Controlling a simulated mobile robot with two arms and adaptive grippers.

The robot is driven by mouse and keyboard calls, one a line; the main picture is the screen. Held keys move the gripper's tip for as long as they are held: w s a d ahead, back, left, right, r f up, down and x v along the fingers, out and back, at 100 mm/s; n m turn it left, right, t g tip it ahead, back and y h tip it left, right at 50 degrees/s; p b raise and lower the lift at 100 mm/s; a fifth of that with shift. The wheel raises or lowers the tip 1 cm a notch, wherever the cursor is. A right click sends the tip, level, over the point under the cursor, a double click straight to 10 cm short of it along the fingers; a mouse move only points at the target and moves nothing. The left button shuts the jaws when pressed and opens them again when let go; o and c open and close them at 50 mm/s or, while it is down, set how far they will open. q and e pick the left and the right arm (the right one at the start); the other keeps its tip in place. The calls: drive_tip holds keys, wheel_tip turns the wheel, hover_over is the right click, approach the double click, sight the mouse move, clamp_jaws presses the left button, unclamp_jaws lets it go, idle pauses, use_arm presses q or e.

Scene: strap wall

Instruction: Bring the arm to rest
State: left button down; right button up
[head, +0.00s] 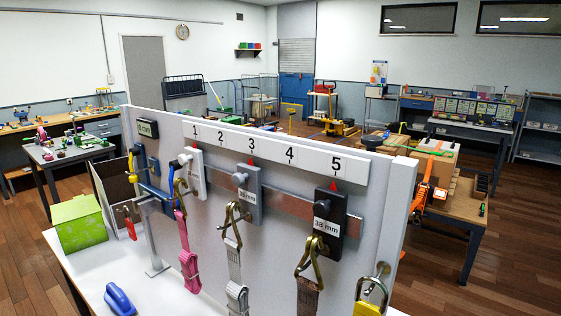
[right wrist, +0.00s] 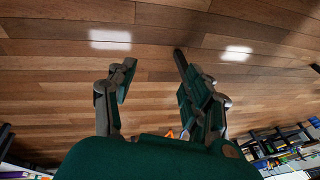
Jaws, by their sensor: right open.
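My right gripper (right wrist: 155,90) shows in the right wrist view. Its two dark green and grey fingers stand apart with nothing between them, and bare wooden floor lies behind them. Neither of my grippers nor arms shows in the head view. There a pale upright board (head: 145,205) carries a strip numbered 1 to 5 (head: 264,148). Pink and grey straps with metal hooks hang from its blocks, such as the pink strap (head: 189,262) and the black 38 mm block (head: 330,222).
A white table (head: 88,268) under the board holds a green box (head: 78,222) and a blue handled object (head: 119,299). A yellow padlock (head: 367,309) hangs at the board's right end. A wooden workbench (head: 452,212) stands to the right. Open floor (head: 520,230) lies at the far right.

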drive_tip(key=s+a+f+n+g, duration=0.1)
drive_tip(key=s+a+f+n, duration=0.2)
drive_tip(key=s, duration=0.5)
drive_tip(key=s+a+f+n+g, duration=0.1)
drive_tip(key=s+a+f+n, duration=0.2)
drive_tip(key=s+a, duration=0.3)
drive_tip(key=s+a+f+n, duration=0.3)
drive_tip(key=s+a+n, duration=0.1)
drive_tip(key=s, duration=0.7)
drive_tip(key=shift+s+a+f+n+g, duration=0.2)
drive_tip(key=shift+s+a+n+g, duration=0.15)
drive_tip(key=shift+n, duration=0.45)
